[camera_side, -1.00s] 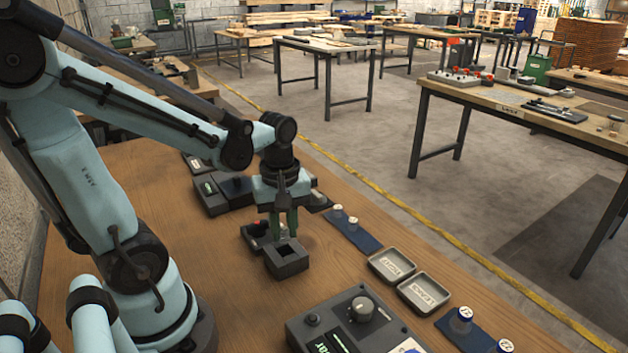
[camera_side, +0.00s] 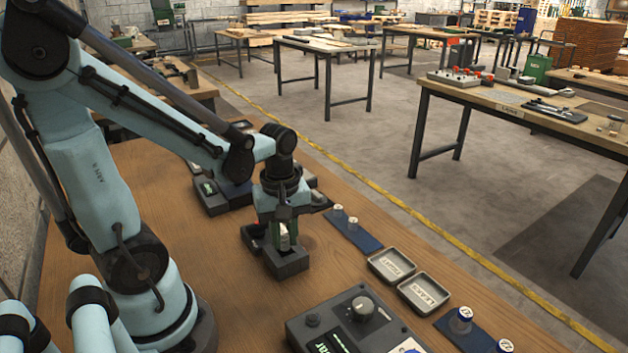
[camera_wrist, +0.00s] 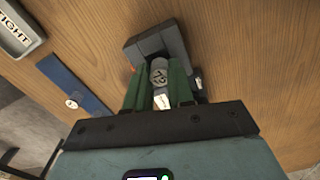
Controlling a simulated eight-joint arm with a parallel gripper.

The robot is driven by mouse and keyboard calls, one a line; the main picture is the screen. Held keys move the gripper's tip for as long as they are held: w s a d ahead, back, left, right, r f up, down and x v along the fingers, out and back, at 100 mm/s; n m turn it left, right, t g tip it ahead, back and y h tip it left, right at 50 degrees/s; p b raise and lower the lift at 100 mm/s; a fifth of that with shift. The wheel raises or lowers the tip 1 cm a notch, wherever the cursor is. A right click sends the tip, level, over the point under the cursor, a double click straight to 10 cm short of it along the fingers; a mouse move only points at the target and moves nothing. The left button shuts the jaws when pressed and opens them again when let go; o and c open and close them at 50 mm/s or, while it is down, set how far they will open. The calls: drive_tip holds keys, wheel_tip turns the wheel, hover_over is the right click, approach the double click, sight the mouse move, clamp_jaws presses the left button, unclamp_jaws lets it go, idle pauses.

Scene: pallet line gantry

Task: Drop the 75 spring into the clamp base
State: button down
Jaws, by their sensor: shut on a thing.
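The spring is a grey capped cylinder whose top label (camera_wrist: 159,77) is small and tilted in the wrist view but looks like 75. My gripper (camera_side: 284,240) has green fingers and is shut on this spring (camera_side: 284,238), one finger on each side in the wrist view. The clamp base (camera_side: 288,265) is a dark grey block with a square opening in its top. The spring and fingertips are at that opening. They hide most of it, so I cannot tell how far the spring is inside. The block also shows beyond the fingers in the wrist view (camera_wrist: 152,45).
A blue mat (camera_side: 366,241) with two small capped cylinders lies right of the block. Two labelled trays (camera_side: 391,264) and a grey control box (camera_side: 350,325) with a knob stand nearer the camera. Dark units (camera_side: 212,200) stand behind. Bare wood lies left of the block.

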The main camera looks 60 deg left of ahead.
drive_tip(key=shift+f, duration=0.7)
idle(0.9)
drive_tip(key=c, duration=0.9)
unclamp_jaws()
drive_tip(key=shift+w, duration=0.1)
drive_tip(key=c, duration=0.3)
drive_tip(key=o, duration=0.4)
drive_tip(key=shift+r, duration=0.2)
drive_tip(key=shift+c, duration=0.2)
drive_tip(key=shift+r, duration=3.3)
